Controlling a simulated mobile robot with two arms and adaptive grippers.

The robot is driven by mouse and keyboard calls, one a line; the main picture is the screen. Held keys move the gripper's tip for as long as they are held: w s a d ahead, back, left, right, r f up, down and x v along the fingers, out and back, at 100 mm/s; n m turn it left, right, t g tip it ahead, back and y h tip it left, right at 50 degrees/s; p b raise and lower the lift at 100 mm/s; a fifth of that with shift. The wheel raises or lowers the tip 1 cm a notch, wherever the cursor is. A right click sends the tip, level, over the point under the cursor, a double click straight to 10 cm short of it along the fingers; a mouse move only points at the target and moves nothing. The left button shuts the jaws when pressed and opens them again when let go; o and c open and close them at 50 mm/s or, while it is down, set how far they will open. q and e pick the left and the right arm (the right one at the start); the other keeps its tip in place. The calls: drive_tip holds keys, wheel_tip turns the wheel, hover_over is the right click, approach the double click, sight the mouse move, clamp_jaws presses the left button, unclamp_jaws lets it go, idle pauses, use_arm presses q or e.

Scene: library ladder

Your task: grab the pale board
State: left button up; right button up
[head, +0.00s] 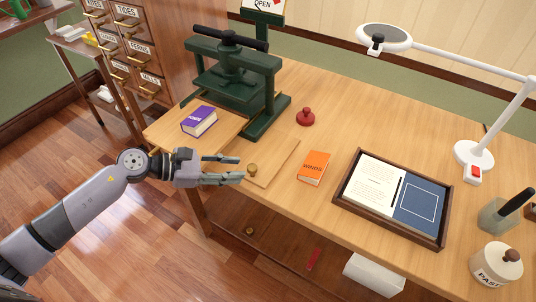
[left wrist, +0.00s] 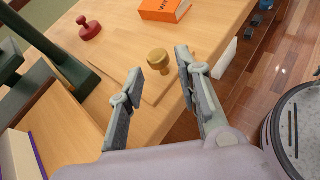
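The pale board (head: 278,165) lies flat on the wooden table near its front edge, with a round brass knob (head: 252,168) on it. In the left wrist view the board (left wrist: 152,88) and its knob (left wrist: 158,60) show ahead of the fingers. My left gripper (head: 240,168) is open and empty, at the table's front edge just left of the knob. In the left wrist view the open fingers (left wrist: 159,66) frame the knob from either side, apart from it as far as I can see. My right gripper is not in view.
A green press (head: 235,85) stands behind, with a purple book (head: 199,121) beside it. A red knobbed stamp (head: 306,117), an orange book (head: 313,168) and a dark-framed tray (head: 350,207) lie to the right. A lamp (head: 473,155) and paste jar (head: 495,265) stand farther right.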

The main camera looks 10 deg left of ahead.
use_arm(q)
drive_tip(key=x, duration=0.4)
drive_tip(key=shift+w+d+p, duration=0.25)
drive_tip(key=shift+w+p, duration=0.1)
drive_tip(key=shift+p, duration=0.05)
clamp_jaws()
